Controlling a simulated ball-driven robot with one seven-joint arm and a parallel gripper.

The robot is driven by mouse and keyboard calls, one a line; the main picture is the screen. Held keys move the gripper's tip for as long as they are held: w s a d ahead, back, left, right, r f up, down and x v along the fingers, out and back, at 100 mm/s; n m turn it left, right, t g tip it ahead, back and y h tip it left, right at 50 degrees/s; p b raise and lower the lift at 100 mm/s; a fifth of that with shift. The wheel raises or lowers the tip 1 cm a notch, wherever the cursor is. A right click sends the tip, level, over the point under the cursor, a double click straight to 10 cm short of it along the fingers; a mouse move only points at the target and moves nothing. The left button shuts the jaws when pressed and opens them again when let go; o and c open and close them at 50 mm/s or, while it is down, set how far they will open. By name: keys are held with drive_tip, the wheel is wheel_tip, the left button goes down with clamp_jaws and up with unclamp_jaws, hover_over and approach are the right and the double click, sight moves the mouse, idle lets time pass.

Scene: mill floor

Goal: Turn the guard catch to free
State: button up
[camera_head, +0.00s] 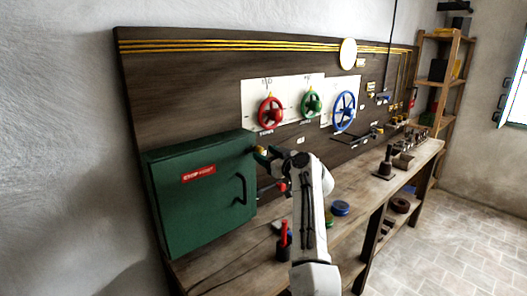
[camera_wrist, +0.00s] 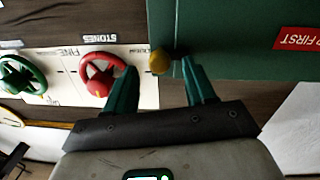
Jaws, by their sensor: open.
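The green guard box (camera_head: 205,195) with a black handle and a red label is mounted at the left end of the dark board. A small yellow-brass knob (camera_wrist: 160,62), which looks like the guard catch, is at the box's edge in the wrist view. My gripper (camera_wrist: 158,66) is open, with one green finger on each side of the knob; I cannot tell whether either touches it. In the head view, my gripper (camera_head: 262,155) is at the box's upper right corner and partly hides the knob. The catch's setting is not readable.
Red (camera_head: 271,113), green (camera_head: 311,102) and blue (camera_head: 343,111) handwheels are on the board to the right. Below, the wooden bench (camera_head: 350,190) carries a red-handled tool (camera_head: 284,236), a blue round item (camera_head: 340,208) and a dark bell-shaped item (camera_head: 386,163).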

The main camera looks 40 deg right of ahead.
drive_tip(key=shift+w+d, duration=0.1)
drive_tip(key=shift+w, duration=0.85)
clamp_jaws()
